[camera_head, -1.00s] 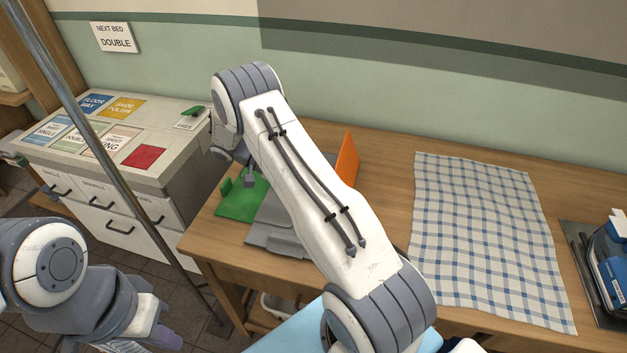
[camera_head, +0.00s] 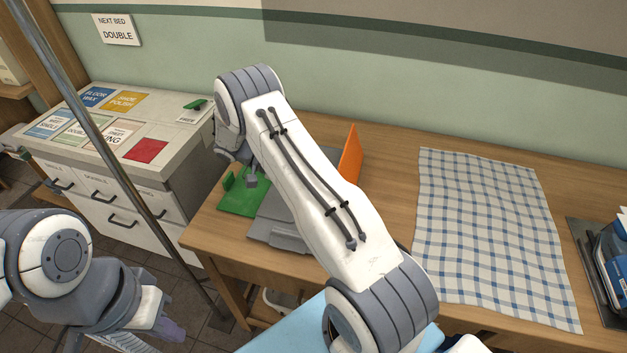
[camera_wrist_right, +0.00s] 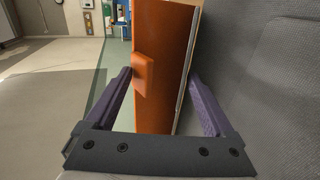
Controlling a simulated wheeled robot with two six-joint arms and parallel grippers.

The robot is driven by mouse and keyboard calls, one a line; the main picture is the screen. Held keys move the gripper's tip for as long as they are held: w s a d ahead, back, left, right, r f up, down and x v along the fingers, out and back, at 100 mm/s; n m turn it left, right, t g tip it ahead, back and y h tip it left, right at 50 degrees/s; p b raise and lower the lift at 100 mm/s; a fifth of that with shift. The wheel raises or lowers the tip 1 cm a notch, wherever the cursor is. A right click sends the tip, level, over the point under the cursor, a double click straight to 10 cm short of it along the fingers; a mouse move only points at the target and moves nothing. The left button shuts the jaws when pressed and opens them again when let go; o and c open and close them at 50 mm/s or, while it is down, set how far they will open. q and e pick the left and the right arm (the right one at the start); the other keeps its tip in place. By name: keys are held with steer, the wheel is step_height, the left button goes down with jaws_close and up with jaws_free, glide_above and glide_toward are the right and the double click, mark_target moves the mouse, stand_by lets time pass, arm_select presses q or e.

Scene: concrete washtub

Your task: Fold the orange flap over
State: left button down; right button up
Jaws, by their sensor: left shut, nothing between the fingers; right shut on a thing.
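The orange flap (camera_head: 350,154) stands raised, roughly upright, at the right side of the folding board, partly hidden behind my right arm. The board's grey panel (camera_head: 278,236) and green panel (camera_head: 240,202) lie on the wooden table. In the right wrist view the orange flap (camera_wrist_right: 165,105) with its small tab (camera_wrist_right: 144,73) is between the purple fingers of my right gripper (camera_wrist_right: 160,82), which is shut on it. In the head view my right arm hides that gripper. My left gripper (camera_head: 166,328) is at the lower left, away from the board, shut and empty.
A blue-checked cloth (camera_head: 490,225) lies flat on the table, right of my right arm. A blue-and-white appliance (camera_head: 613,260) is at the right edge. A drawer cabinet (camera_head: 120,190) stands at left, behind a metal pole (camera_head: 92,130). A light-blue surface (camera_head: 290,333) is in front.

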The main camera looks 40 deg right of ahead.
steer(key=shift+a+f, duration=0.15)
steer(key=shift+f, duration=0.3)
steer(key=b+v, duration=0.1)
steer(key=v, duration=0.5)
steer(key=shift+w+r+b, duration=0.1)
steer(key=shift+r+b, duration=0.15)
steer(key=shift+b, duration=0.1)
steer(key=shift+w+a+r, duration=0.35)
steer(key=shift+w+r, duration=0.1)
steer(key=shift+w, duration=0.05)
